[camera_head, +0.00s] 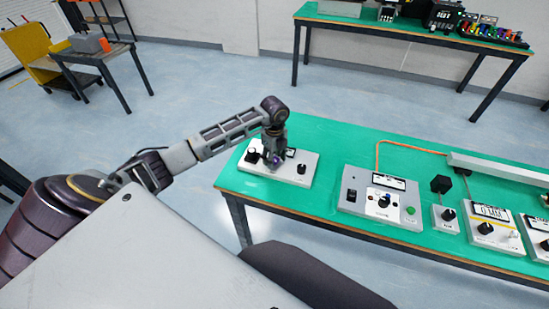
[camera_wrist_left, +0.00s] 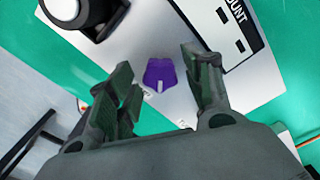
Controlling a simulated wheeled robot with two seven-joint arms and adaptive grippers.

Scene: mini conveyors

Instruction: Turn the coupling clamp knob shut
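A small purple knob (camera_wrist_left: 160,74) with a pale pointer mark sits on a light grey panel (camera_wrist_left: 135,42). In the head view this panel (camera_head: 241,166) lies at the left end of the green table. My left gripper (camera_wrist_left: 165,85) is open above the panel, with one dark finger to each side of the knob and visible gaps between. In the head view the left gripper (camera_head: 273,157) points down and hides most of the knob. No label on the knob is readable. My right gripper is not in view.
A round black fitting (camera_wrist_left: 92,14) and a counter plate (camera_wrist_left: 232,32) flank the purple knob. A black knob (camera_head: 301,169) stands at the panel's right. Farther right on the table (camera_head: 330,150) are a grey control box (camera_head: 352,201) and several meters. Bare green tabletop separates panel and box.

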